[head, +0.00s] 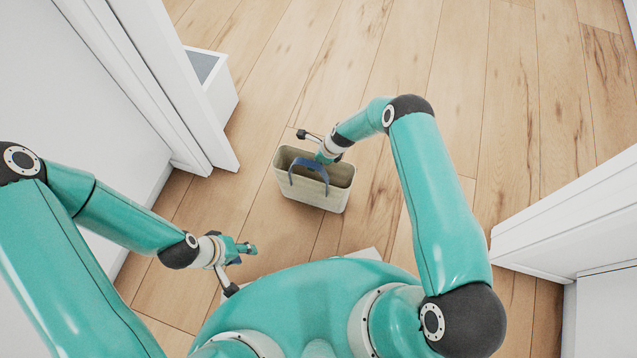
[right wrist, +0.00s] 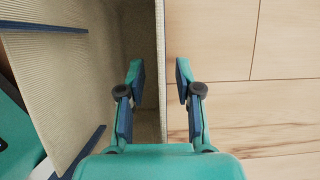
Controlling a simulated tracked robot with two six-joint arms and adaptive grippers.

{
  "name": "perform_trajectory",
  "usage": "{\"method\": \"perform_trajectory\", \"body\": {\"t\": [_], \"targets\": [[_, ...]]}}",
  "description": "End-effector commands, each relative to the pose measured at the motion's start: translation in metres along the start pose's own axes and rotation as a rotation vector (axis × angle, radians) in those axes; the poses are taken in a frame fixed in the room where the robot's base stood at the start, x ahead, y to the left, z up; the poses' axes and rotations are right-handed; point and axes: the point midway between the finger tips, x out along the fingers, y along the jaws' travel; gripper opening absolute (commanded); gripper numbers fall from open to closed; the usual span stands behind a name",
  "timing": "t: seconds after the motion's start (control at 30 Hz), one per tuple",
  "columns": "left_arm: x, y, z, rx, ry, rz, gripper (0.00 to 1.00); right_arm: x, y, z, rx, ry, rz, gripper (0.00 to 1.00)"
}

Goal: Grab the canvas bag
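The canvas bag (head: 317,193) is beige, open-topped and box-shaped, with blue handles (head: 309,167). It stands upright on the wooden floor ahead of me. In the right wrist view its near-vertical wall (right wrist: 160,70) runs between the fingers of my right gripper (right wrist: 160,88). One finger is inside the bag and the other outside, with gaps showing, so the gripper is open around the wall. In the head view my right gripper (head: 325,157) is at the bag's far rim, its fingers partly hidden. My left gripper (head: 246,250) is off to the bag's lower left, empty, its fingers apart.
A white box-like container (head: 212,80) with a grey inside stands by the white door frame (head: 165,90) on the left. Another white door frame (head: 560,225) is on the right. The wooden floor (head: 490,90) beyond and right of the bag is clear.

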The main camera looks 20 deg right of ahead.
Motion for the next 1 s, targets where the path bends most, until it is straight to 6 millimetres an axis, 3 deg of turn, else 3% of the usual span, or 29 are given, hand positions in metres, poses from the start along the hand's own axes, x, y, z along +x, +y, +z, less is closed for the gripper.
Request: {"method": "perform_trajectory", "body": {"t": [0.07,0.27,1.0], "targets": [[-0.0002,0.0001,0.0,0.0,0.0,0.0,0.4,-0.0003,0.0,0.0,0.0,0.0,0.0,0.31],[-0.0002,0.0001,0.0,0.0,0.0,0.0,0.4,-0.0004,0.0,-0.0003,0.0,0.0,0.0,0.0],[-0.0019,0.0007,0.0,0.0,0.0,0.0,0.4,-0.0044,-0.0006,0.001,0.0,0.0,-0.001,0.0]]}}
